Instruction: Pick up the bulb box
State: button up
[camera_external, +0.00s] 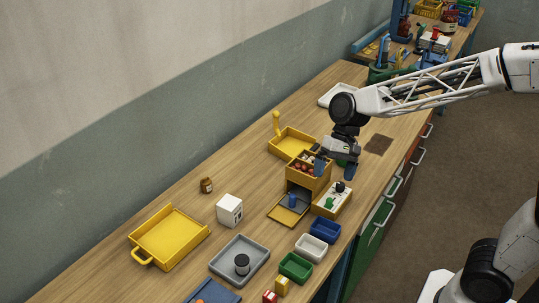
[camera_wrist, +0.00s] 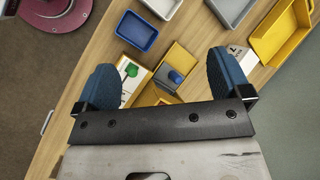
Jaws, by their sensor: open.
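A small white cube-shaped box (camera_external: 230,210) with a dark mark on its side stands on the bench, left of the open yellow box; it looks like the bulb box, but the print is too small to read. In the wrist view the white box (camera_wrist: 243,53) is partly hidden behind the right-hand blue finger. My gripper (camera_external: 335,168) is open and empty, above and beside the yellow box (camera_external: 297,183) holding reddish round things. Its two blue fingers (camera_wrist: 165,76) are spread wide in the wrist view. The gripper is well apart from the white box.
A yellow tray (camera_external: 143,241), a grey tray (camera_external: 222,259) with a dark cylinder, and a brown jar (camera_external: 206,185) surround the white box. A tray with green and black items (camera_external: 324,209) and blue (camera_external: 325,229), white and green bins line the front edge. A yellow scoop-like tray (camera_external: 277,148) stands behind.

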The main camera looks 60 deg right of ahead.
jog(key=w+a+f+m+y, duration=0.2)
jog(key=w, duration=0.5)
jog(key=w+a+f+m+y, duration=0.1)
jog(key=w+a+f+m, duration=0.15)
jog(key=w, duration=0.35)
jog(key=m+y, duration=0.5)
send_near(233, 197)
jog(key=x, duration=0.5)
jog(key=shift+s, duration=0.2)
jog(key=shift+h, duration=0.3)
jog(key=shift+x, duration=1.3)
jog(key=shift+x, duration=2.6)
jog(key=shift+w+a+r, duration=0.1)
jog(key=shift+r, duration=0.05)
